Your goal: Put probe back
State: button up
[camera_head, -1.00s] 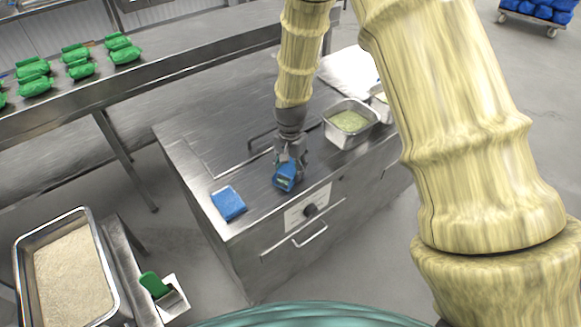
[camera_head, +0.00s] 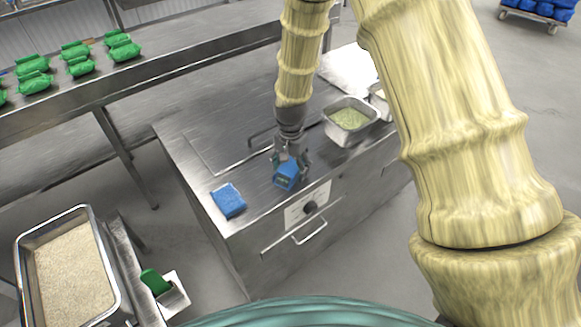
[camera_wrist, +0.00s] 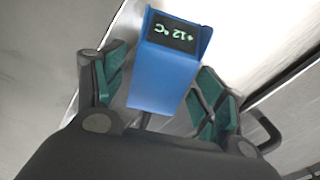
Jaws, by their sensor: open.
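The probe (camera_head: 286,175) is a blue box with a dark display, standing on the steel counter under my gripper. In the wrist view the probe (camera_wrist: 163,80) sits between my green-padded fingers, its display reading +12 °C. My gripper (camera_head: 291,160) is open around it, and in the wrist view gaps show between the fingers (camera_wrist: 163,95) and the probe's sides. A flat blue item (camera_head: 228,202) lies on the counter's front left corner.
The steel counter (camera_head: 225,150) has a raised handle near my gripper. A metal pan of greenish food (camera_head: 349,119) and a white bag (camera_head: 348,70) stand to the right. Green packs (camera_head: 80,68) lie on the conveyor at the left. A rice tray (camera_head: 70,275) is at lower left.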

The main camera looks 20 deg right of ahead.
aim_at(290, 167)
notch_tip(290, 167, up, 12)
jog(key=b, duration=0.3)
jog(key=shift+b, duration=0.3)
jog(key=shift+f, duration=0.1)
dwell(0.4)
